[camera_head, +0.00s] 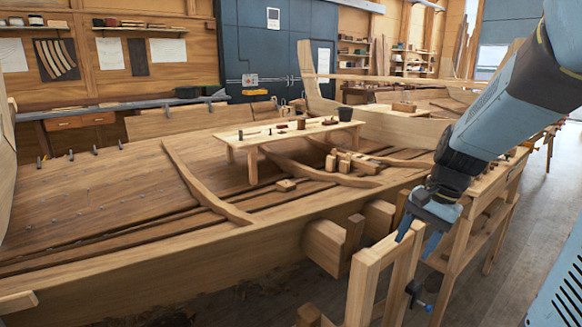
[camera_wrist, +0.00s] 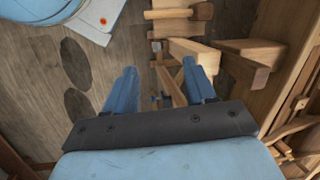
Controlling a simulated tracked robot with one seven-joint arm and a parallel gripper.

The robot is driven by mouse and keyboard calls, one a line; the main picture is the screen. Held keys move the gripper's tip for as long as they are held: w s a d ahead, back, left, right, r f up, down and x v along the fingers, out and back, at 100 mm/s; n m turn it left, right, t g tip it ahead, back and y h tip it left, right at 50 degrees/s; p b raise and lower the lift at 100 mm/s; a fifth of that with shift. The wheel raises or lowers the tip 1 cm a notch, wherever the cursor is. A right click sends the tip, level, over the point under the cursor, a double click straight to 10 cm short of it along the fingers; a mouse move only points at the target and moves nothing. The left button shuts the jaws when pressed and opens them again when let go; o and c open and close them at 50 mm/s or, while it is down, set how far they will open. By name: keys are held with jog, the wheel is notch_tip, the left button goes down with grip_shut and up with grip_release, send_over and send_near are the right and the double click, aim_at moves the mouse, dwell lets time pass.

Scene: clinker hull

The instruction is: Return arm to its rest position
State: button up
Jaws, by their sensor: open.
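My gripper (camera_head: 418,238) is at the end of my blue arm, which reaches in from the upper right of the head view. It points down above a wooden trestle (camera_head: 362,285) beside the hull. In the wrist view my gripper (camera_wrist: 162,85) shows its two blue fingers apart, with nothing between them. Wooden posts and floor lie below the fingers in that view.
The wooden clinker hull (camera_head: 110,200) fills the left and middle. A low bench (camera_head: 240,134) with small tools stands inside it. A clamp (camera_head: 417,295) hangs by the trestle. A wooden stand (camera_head: 478,210) is at right; open floor (camera_head: 510,262) lies beyond it.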

jog(key=s+a+r+n+t+h, duration=0.3)
jog(key=s+r+n+t, duration=0.2)
jog(key=s+r+n, duration=0.3)
jog(key=shift+s+r+n, duration=0.4)
jog(key=shift+s+r, duration=0.65)
jog(key=shift+c, duration=0.4)
dwell(0.7)
